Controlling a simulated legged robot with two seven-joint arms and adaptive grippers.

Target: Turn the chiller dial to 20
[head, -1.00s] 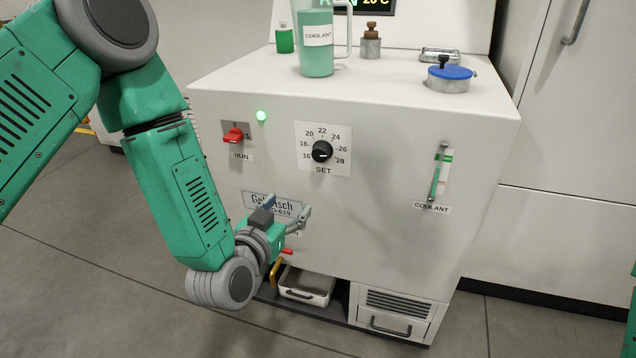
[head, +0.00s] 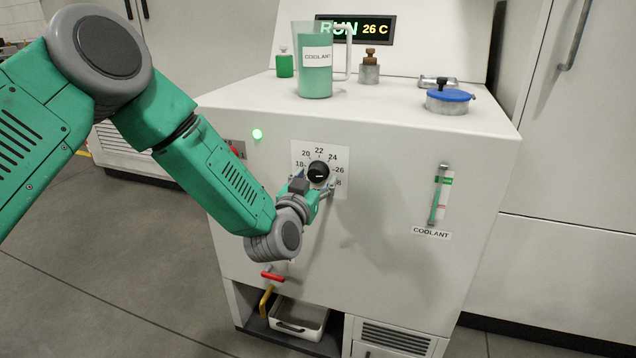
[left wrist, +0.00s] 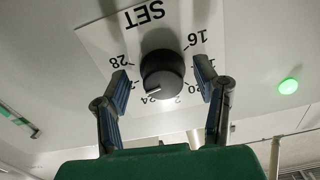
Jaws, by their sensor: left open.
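The chiller dial (head: 318,172) is a black round knob on a white plate on the machine's front, with numbers around it and SET below. In the left wrist view the dial (left wrist: 162,73) appears upside down, its white mark pointing close to 24. My left gripper (head: 316,182) is at the dial, its fingers open on either side of the knob. In the left wrist view the left gripper (left wrist: 161,72) shows a gap between each finger and the knob. The fingers hide some numbers. My right gripper is out of view.
The display (head: 354,29) reads RUN 26 C. A coolant jug (head: 316,70), small bottles and a blue-lidded pot (head: 449,98) stand on top. A red switch is partly behind my arm. A red-handled valve (head: 272,277) is below, above a white tray (head: 298,322).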

